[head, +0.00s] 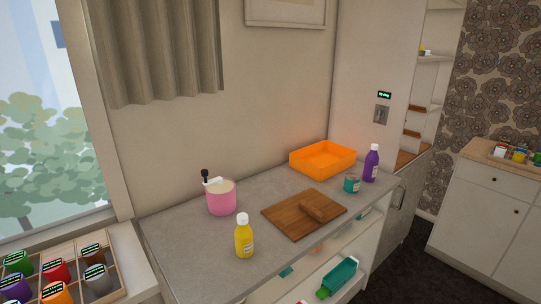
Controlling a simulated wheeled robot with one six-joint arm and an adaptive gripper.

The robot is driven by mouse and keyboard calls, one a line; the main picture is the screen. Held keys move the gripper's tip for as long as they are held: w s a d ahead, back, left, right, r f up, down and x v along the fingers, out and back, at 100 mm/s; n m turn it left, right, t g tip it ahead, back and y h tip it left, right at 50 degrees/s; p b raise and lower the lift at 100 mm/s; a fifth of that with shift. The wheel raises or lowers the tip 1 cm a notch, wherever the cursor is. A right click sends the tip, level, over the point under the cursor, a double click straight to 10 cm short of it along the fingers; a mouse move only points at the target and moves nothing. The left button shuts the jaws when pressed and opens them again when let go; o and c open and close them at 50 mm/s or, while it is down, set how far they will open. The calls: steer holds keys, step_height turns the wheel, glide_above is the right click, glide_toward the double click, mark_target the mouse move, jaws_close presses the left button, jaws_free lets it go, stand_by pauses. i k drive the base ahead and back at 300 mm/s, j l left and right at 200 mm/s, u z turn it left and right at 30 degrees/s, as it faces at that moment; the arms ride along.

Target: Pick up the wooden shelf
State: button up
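A flat brown wooden board (285,218) lies on the grey counter, near its front edge. In the tall open cabinet at the right are small brown items or boards (417,109) on the white shelves and a wood-coloured surface (408,157) lower down. I cannot tell which of these is the wooden shelf. My gripper is not in view.
The grey counter (190,240) bears a pink pot (221,199), a yellow bottle (244,238), an orange tray (323,160), a teal cup (352,183) and a purple bottle (371,163). A teal bottle (338,277) lies below. A divided tray (118,278) of jars is front left.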

mark_target(298, 216)
steer(key=i+z, duration=0.7)
steer(key=i+j+z, duration=0.2)
steer(key=i+z, duration=0.15)
